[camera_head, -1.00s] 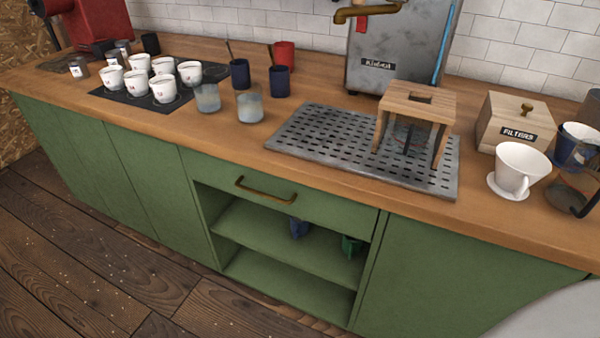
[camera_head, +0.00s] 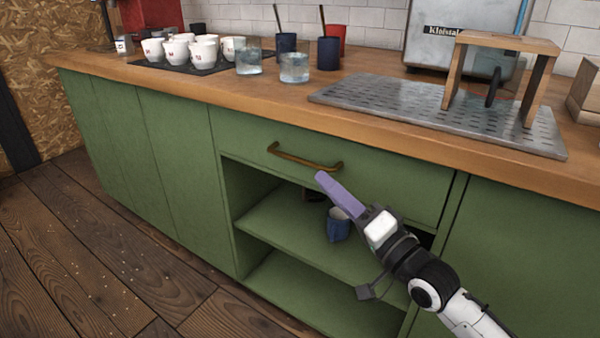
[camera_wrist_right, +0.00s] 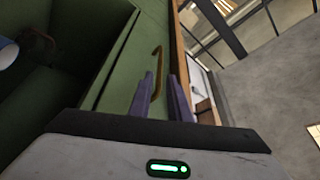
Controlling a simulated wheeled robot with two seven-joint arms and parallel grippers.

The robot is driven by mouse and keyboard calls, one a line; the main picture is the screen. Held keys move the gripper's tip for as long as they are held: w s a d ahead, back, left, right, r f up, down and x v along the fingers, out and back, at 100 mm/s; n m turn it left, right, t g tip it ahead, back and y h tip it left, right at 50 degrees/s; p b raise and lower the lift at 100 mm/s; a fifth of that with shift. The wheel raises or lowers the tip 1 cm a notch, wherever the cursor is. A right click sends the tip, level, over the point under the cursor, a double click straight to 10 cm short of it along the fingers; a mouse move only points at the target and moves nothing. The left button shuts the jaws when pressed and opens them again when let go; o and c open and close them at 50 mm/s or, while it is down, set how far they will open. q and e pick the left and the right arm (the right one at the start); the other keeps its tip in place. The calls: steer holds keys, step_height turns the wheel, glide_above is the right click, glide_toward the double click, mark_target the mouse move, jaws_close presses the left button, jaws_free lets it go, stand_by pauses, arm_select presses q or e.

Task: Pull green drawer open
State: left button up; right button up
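The green drawer (camera_head: 390,178) is shut, flush in the cabinet under the counter. Its brass bar handle (camera_head: 303,158) shows in the head view and also in the right wrist view (camera_wrist_right: 157,62). My right gripper (camera_head: 322,176) comes in from the lower right, its purple fingers just below the handle's right end. In the right wrist view the two fingers (camera_wrist_right: 161,78) stand apart with nothing held. The handle lies ahead of them, close to the left finger; whether they touch is not clear. My left gripper is not in view.
An open shelf (camera_head: 290,235) below the drawer holds a blue mug (camera_head: 338,226). The wooden counter (camera_head: 210,85) above carries white cups (camera_head: 178,50), glasses (camera_head: 294,67), a metal drip tray (camera_head: 400,98) and a wooden stand (camera_head: 505,43).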

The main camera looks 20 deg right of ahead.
mark_target(300, 160)
steer(key=b+x, duration=0.2)
steer(key=x, duration=0.7)
steer(key=shift+w+a+r, duration=0.1)
steer(key=shift+w+a, duration=0.05)
steer(key=shift+w, duration=0.15)
jaws_close()
